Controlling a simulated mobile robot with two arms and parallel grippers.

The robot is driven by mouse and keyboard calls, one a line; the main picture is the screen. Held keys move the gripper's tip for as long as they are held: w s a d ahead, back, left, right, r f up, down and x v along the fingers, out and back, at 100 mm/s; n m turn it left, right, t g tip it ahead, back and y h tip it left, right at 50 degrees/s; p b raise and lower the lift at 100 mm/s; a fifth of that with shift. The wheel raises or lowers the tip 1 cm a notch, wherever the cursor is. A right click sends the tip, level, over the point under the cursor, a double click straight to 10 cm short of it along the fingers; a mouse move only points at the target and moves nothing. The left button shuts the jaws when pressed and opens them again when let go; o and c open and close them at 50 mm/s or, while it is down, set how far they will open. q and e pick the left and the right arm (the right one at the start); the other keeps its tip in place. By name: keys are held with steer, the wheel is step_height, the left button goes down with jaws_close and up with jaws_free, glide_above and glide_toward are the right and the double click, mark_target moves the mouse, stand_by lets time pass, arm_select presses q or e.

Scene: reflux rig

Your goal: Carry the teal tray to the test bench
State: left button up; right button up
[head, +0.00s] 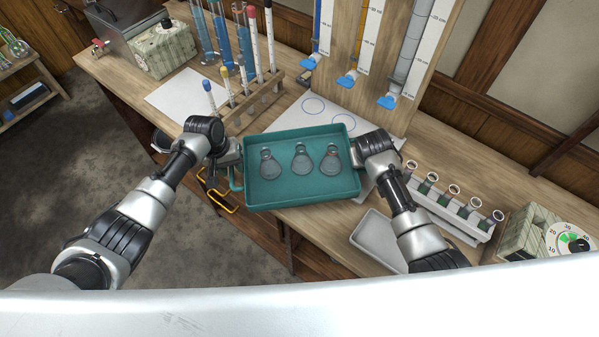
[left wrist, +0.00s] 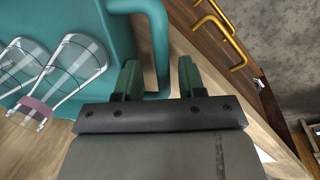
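The teal tray (head: 305,192) is at the middle of the head view, over the front edge of the wooden bench. I cannot tell whether it rests on the bench. Three small glass flasks (head: 301,164) lie or stand in it. My left gripper (left wrist: 160,80) is at the tray's left handle (left wrist: 153,30). In the left wrist view its two fingers stand apart on either side of the handle, with a gap beside the right finger. My right gripper (head: 358,152) is at the tray's right side; its fingers are hidden.
A wooden rack (head: 252,103) with tubes stands behind the tray at left. A board with burettes (head: 408,50) stands behind it. At right are a vial rack (head: 450,208), a pale empty tray (head: 378,240) and a dial box (head: 545,235). Yellow drawer handles (head: 222,202) sit below the bench edge.

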steer(key=shift+r, duration=0.1)
arm_select(q)
step_height(320, 180, up, 12)
steer(key=a, duration=0.2)
steer(key=shift+s+a, duration=0.15)
arm_select(e)
steer(key=v, duration=1.2)
arm_select(q)
steer(key=shift+f, duration=0.1)
stand_by(0.3)
